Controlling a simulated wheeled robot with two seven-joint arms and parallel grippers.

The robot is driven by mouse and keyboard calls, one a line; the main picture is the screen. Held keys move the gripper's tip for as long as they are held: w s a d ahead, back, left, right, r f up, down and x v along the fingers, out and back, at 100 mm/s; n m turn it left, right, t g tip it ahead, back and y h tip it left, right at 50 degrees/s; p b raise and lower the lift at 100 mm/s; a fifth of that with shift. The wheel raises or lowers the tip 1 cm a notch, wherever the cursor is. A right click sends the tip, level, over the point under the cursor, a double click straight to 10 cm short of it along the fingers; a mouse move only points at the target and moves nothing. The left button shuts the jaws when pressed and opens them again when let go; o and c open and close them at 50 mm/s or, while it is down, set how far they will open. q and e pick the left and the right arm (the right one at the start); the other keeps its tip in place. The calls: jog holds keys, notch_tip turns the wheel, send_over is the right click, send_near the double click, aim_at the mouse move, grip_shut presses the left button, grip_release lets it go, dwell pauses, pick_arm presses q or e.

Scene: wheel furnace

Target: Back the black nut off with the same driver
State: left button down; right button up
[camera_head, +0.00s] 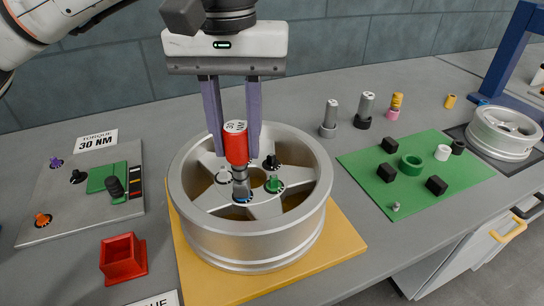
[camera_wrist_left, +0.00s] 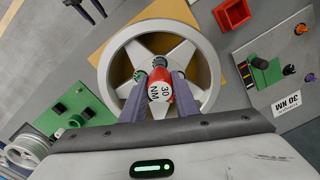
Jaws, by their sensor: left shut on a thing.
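My left gripper (camera_head: 235,150) is shut on a red driver (camera_head: 236,143) with a white cap, which reads 30 NM in the left wrist view (camera_wrist_left: 159,92). The driver points down over the hub of the silver wheel (camera_head: 250,235). Its grey socket end is at the front hub position, where a blue ring shows; whether it touches is unclear. The black nut (camera_head: 271,162) sits at the back right of the hub, behind and right of the driver. A green nut (camera_head: 274,184) is at the right and a grey one (camera_head: 223,175) at the left.
The wheel rests on a yellow board (camera_head: 345,246). At the left are a torque panel (camera_head: 60,205) with a 30 NM sign (camera_head: 97,141) and a red square holder (camera_head: 122,258). Several sockets (camera_head: 330,118) stand behind a green mat (camera_head: 440,190) with black blocks. A second wheel (camera_head: 503,135) is far right.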

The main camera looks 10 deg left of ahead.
pick_arm(q)
jog(key=shift+r+p, duration=1.75)
jog(key=shift+r, duration=0.55)
jog(key=shift+w+r, duration=0.1)
jog(key=shift+w, duration=0.1)
jog(key=w+d+f+m+p, duration=0.2)
jog(key=w+d+m+p, duration=0.1)
jog(key=w+m, duration=0.4)
jog(key=shift+w+p, duration=0.3)
jog(key=shift+w, duration=0.2)
